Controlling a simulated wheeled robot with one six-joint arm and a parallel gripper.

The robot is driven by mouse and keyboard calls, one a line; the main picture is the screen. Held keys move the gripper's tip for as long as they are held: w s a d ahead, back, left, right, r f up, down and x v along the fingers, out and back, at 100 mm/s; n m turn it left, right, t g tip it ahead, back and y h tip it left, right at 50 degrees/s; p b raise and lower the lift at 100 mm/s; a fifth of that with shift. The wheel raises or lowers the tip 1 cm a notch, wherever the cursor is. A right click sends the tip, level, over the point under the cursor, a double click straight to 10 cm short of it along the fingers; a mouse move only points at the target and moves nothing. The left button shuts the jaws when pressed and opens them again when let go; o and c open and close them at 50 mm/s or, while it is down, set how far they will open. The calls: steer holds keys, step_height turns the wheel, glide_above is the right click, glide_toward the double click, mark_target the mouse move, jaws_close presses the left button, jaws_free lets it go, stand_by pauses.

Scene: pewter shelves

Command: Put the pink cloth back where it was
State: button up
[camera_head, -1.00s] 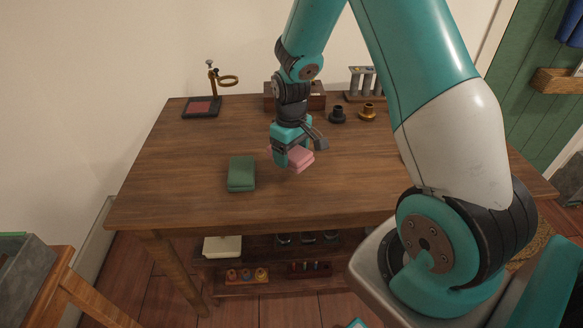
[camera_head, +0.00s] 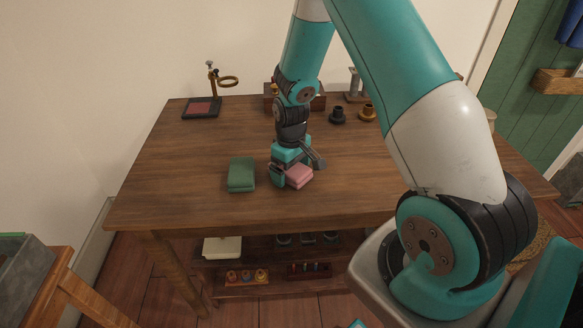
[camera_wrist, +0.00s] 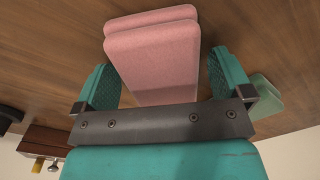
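The pink cloth (camera_head: 299,177) is a folded, two-layer pad. It appears to rest on the wooden table, right of the green cloth. My gripper (camera_head: 296,170) points down over it. In the wrist view the pink cloth (camera_wrist: 155,60) lies between the two teal fingers, with a narrow gap on each side, so my gripper (camera_wrist: 165,75) looks open around it. The far finger is partly hidden in the head view.
The folded green cloth (camera_head: 241,174) lies close to the left of my gripper. A brass ring stand (camera_head: 213,88), a wooden box (camera_head: 318,102) and dark and brass pieces (camera_head: 338,116) stand at the back. The table's (camera_head: 170,165) left and front are clear.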

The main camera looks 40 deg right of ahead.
step_height(320, 180, up, 12)
steer(key=s+a+r+n+y, duration=0.1)
steer(key=s+a+r, duration=0.25)
steer(key=a, duration=0.25)
steer(key=s+a+r+n+y, duration=0.1)
steer(key=s+a+r, duration=0.1)
steer(key=a+r, duration=0.35)
steer(key=s+a+r+n+y, duration=0.1)
steer(key=s+a+r, duration=0.2)
steer(key=s+a, duration=0.2)
steer(key=s+a+r+n+y, duration=0.1)
steer(key=s+a+r, duration=0.1)
steer(key=s+a, duration=0.4)
steer(key=s, duration=0.5)
steer(key=shift+s+r+n, duration=0.35)
steer(key=shift+r+n, duration=0.05)
steer(key=shift+d, duration=0.1)
